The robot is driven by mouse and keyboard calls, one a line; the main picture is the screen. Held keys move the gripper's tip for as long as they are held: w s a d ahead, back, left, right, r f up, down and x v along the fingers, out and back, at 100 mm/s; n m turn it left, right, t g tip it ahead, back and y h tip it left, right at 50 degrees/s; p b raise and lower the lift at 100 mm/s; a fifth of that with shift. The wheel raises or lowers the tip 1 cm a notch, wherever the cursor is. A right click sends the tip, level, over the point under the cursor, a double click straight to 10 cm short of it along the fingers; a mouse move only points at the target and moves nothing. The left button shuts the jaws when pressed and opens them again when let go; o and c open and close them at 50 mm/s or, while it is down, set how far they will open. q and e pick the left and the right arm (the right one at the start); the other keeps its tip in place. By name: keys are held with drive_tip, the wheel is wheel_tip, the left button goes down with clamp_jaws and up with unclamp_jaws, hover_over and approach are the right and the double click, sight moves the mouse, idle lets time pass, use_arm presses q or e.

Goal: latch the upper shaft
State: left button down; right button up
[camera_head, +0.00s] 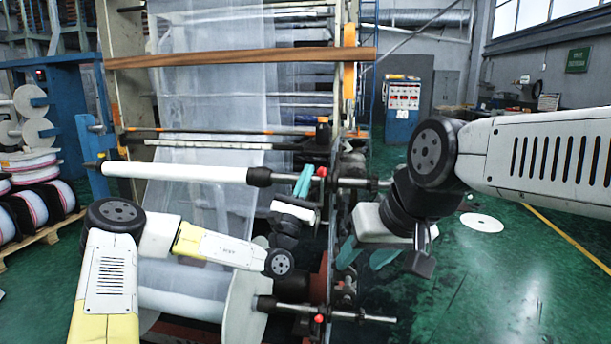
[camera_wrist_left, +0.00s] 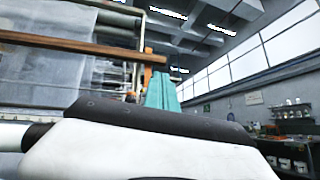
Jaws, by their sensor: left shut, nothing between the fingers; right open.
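The upper shaft (camera_head: 352,182) lies level across the machine, with a white roll (camera_head: 175,172) on its left part and a black collar (camera_head: 260,177) at the roll's right end. A red knob (camera_head: 321,171) sits at the shaft's right holder. My left gripper (camera_head: 304,178) is shut and empty, its teal fingers pointing up beside the shaft, just left of the red knob. Its fingers also show in the left wrist view (camera_wrist_left: 162,92); contact with the latch cannot be told. My right gripper (camera_head: 366,255) is open and empty, below and right of the shaft's end.
A lower shaft (camera_head: 345,314) with its own red knob and a large pale roll sits below. A wooden bar (camera_head: 240,58) crosses above. Blue frame parts (camera_head: 92,150) and stacked reels (camera_head: 40,195) stand left. The green floor (camera_head: 490,290) at right is mostly clear.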

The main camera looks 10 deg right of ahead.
use_arm(q)
drive_tip(key=shift+s+a+r, duration=0.15)
drive_tip(key=shift+s+a, duration=0.25)
drive_tip(key=shift+s, duration=0.35)
drive_tip(key=shift+s+a+r, duration=0.2)
drive_tip(key=shift+s+a, duration=0.25)
drive_tip(key=shift+s, duration=0.35)
drive_tip(key=shift+s+a+r, duration=0.15)
drive_tip(key=shift+s+a, duration=0.25)
drive_tip(key=shift+s, duration=0.35)
